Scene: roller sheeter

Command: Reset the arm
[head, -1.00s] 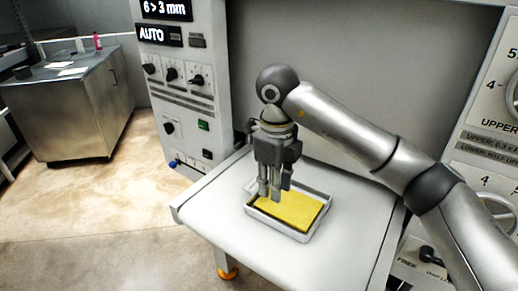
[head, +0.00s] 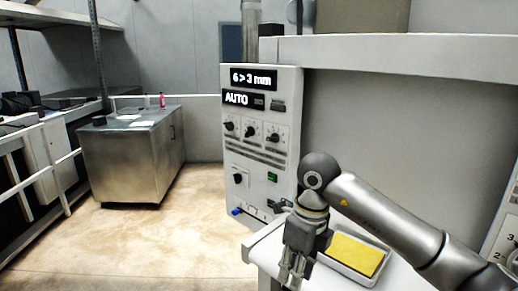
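My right arm comes in from the right side of the head view. Its gripper (head: 292,268) points down at the left side of a metal tray (head: 376,280), over the white machine table. Its fingers are close together near the bottom edge, and I cannot tell whether they are open or shut. A yellow sheet (head: 354,254) lies in the tray, apart from the fingers as far as I can see. My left gripper is not in view.
The sheeter's control panel (head: 262,150) stands behind the gripper, with knobs, a green button and a display reading "6 > 3 mm" and "AUTO". A steel cabinet (head: 135,160) stands at the left. The floor (head: 150,245) between is clear.

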